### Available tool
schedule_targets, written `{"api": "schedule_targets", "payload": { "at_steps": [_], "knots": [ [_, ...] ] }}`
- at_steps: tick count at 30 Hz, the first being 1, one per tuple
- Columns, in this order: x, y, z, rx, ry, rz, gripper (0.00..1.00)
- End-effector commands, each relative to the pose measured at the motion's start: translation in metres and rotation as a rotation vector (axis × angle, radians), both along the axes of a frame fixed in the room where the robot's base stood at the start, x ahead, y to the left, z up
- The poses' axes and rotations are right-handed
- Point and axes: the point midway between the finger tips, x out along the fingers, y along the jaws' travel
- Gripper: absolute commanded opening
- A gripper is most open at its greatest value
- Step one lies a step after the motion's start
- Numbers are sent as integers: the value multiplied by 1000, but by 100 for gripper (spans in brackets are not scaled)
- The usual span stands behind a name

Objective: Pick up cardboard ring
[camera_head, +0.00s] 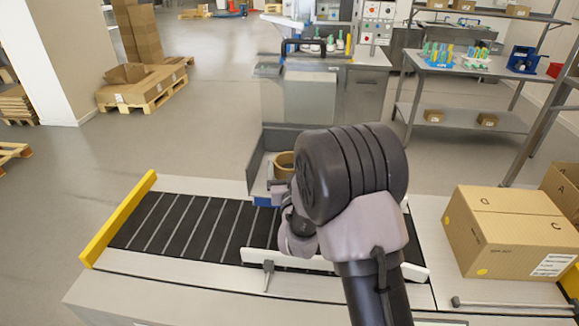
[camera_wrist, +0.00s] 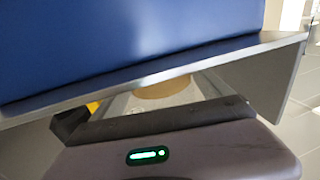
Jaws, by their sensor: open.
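The cardboard ring (camera_head: 284,160) is a tan ring inside an open grey metal holder (camera_head: 256,170) on the conveyor. My arm hides part of it in the head view. In the wrist view a tan curved piece (camera_wrist: 163,88), apparently the ring, shows through a gap beyond my gripper (camera_wrist: 155,120). A large blue face with a grey metal edge (camera_wrist: 150,70) fills the top of that view, very close. My gripper is open; its fingertips are not clearly visible, and I cannot tell whether it touches the holder or ring. No ring is seen in its grip.
The black conveyor (camera_head: 175,222) has a yellow end bar (camera_head: 118,220) at left and a pale rail (camera_head: 255,257) at the front. A cardboard box (camera_head: 505,235) stands at right. A grey machine (camera_head: 310,95) stands behind. Open floor lies to the left.

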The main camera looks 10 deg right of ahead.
Motion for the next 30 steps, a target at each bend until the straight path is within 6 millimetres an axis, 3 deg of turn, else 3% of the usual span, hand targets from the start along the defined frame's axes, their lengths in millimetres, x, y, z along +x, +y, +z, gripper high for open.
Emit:
{"api": "schedule_targets", "payload": {
  "at_steps": [9, 17, 27, 30],
  "knots": [
    [49, -7, 3, 0, 0, -1, 89],
    [55, -7, 4, 0, 0, 0, 89],
    [55, -7, 4, 0, 1, 0, 24],
    [55, -7, 4, 0, 1, 0, 24]
  ]
}}
